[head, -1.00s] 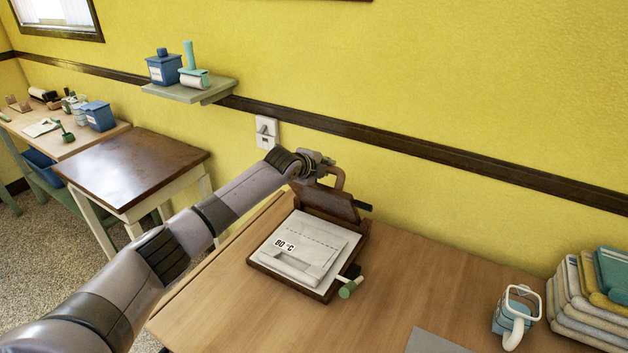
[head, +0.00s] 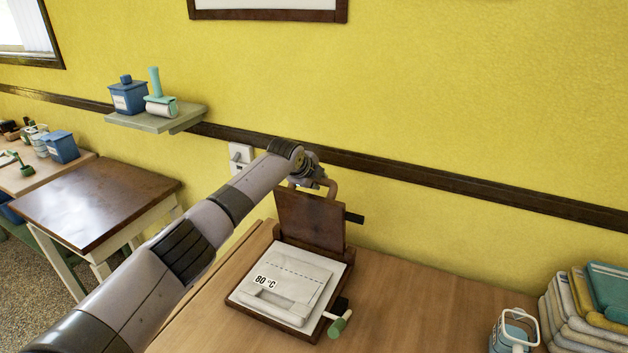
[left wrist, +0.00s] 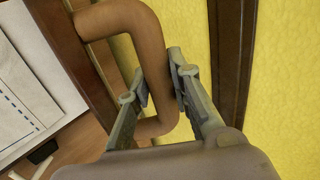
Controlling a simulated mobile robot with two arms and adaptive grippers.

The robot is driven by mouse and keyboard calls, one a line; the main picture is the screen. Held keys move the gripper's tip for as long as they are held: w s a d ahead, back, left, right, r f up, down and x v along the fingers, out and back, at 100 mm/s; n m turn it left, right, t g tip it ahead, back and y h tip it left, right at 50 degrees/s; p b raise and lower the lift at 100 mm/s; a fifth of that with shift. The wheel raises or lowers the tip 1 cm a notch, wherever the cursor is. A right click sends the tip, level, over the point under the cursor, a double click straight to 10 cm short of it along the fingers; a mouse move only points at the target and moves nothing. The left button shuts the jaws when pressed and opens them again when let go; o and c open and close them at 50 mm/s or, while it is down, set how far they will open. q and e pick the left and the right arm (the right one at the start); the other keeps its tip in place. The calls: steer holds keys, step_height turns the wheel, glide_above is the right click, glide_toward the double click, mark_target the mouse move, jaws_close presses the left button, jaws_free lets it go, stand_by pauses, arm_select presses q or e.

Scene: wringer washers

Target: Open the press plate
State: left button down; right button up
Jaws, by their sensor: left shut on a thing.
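The press sits on the wooden table, with its dark brown press plate (head: 311,224) standing raised at the back, close to upright. A brown loop handle (head: 332,188) is at the plate's top edge. My left gripper (head: 318,182) is at that handle, its fingers mostly hidden by the wrist. In the left wrist view the gripper (left wrist: 158,92) has one finger on each side of the handle (left wrist: 146,60), shut on it. The press base (head: 236,298) holds a folded white cloth (head: 300,275) marked with a dashed line and "80 °C". My right gripper is not in view.
A green-tipped lever (head: 341,325) sticks out at the base's front right. The yellow wall is close behind the plate. The table (head: 420,300) between press and mug is clear.

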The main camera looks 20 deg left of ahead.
arm_select(q)
steer(key=shift+w+r, duration=0.1)
steer(key=shift+r, duration=0.15)
steer(key=c, duration=1.8)
jaws_free()
steer(key=o, duration=0.4)
steer(key=shift+w+d+f, duration=0.15)
steer(key=shift+w+f, duration=0.15)
steer(key=shift+w, duration=0.05)
steer(key=shift+c, duration=0.2)
steer(key=shift+s, duration=0.15)
steer(key=shift+s+r, duration=0.1)
steer(key=v, duration=1.1)
steer(key=shift+s+r, duration=0.25)
steer(key=shift+r, duration=0.05)
